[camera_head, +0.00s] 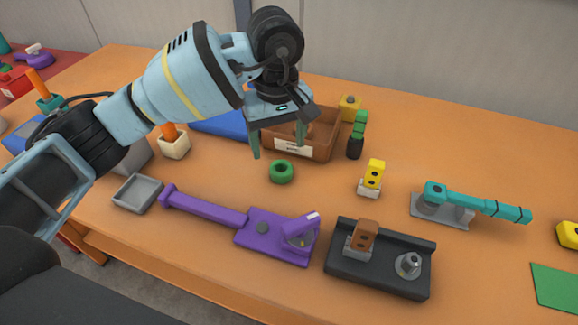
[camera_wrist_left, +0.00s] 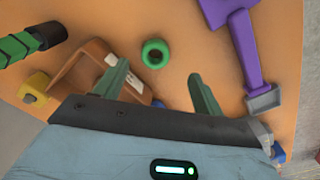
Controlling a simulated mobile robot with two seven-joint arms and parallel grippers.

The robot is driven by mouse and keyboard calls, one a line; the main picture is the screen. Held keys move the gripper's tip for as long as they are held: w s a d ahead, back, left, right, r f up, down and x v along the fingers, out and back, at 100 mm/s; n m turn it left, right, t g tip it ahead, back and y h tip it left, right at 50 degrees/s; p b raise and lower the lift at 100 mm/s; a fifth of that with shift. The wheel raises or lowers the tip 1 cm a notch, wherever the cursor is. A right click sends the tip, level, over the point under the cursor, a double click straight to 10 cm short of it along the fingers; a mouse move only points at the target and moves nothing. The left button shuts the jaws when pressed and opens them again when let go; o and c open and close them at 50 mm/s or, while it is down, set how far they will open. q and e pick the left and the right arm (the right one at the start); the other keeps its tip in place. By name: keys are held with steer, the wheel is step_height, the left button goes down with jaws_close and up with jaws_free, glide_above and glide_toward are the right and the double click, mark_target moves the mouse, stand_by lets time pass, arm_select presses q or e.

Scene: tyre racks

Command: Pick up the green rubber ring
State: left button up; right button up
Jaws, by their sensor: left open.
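The green rubber ring (camera_head: 281,171) lies flat on the orange table, in front of the brown box (camera_head: 325,148). It also shows in the left wrist view (camera_wrist_left: 155,53), beyond the fingertips and between their lines. My left gripper (camera_head: 278,154) is open and empty, with its fingers pointing down above and just behind the ring in the head view. In the left wrist view its two green fingers (camera_wrist_left: 159,70) stand wide apart, and nothing is between them. The ring is fully visible and apart from the fingers. My right gripper does not show.
A purple tool (camera_head: 262,232) and a grey tray (camera_head: 137,192) lie in front. A yellow block on a white base (camera_head: 371,178) and a black-and-green cylinder (camera_head: 357,135) stand right of the ring. A black fixture (camera_head: 380,262) is nearer. Table around the ring is clear.

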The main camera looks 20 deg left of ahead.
mark_target(281, 166)
arm_select(q)
step_height(281, 166, down, 3)
steer(key=shift+w+r, duration=0.1)
steer(key=shift+w+f, duration=0.25)
steer(key=shift+f, duration=1.1)
steer(key=shift+w+f, duration=0.2)
steer(key=shift+f, duration=1.15)
steer(key=shift+c, duration=0.3)
steer(key=c, duration=1)
